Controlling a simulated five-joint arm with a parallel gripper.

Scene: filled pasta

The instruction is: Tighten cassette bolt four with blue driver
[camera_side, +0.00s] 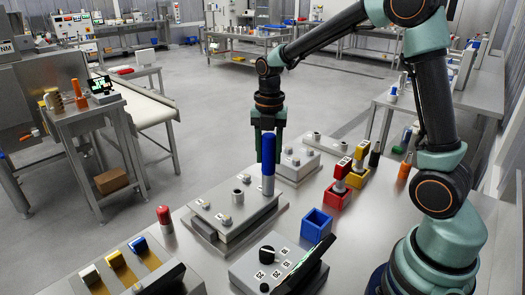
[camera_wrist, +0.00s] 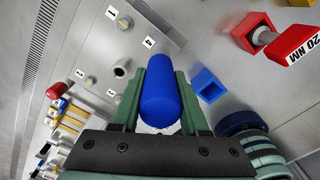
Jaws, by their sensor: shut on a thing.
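The blue driver (camera_side: 268,165) is upright in my gripper (camera_side: 268,150), whose fingers are shut on its upper handle. The driver's lower end is at the far right corner of the grey cassette plate (camera_side: 240,222); I cannot tell whether it touches. In the wrist view the blue driver (camera_wrist: 160,95) is between both green fingers, beside the label 4 (camera_wrist: 149,43) on the plate. Bolt four itself is not visible, apparently hidden by the driver. Labels 1, 2 and 3 show elsewhere on the plate, around a central round post (camera_side: 238,195).
An empty blue holder (camera_side: 316,225) stands right of the plate. Red (camera_side: 338,195) and yellow (camera_side: 357,175) holders carry tools behind it. A control box with a knob (camera_side: 267,252) is in front. A red-capped item (camera_side: 164,218) stands left. A grey block (camera_side: 297,162) lies behind.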

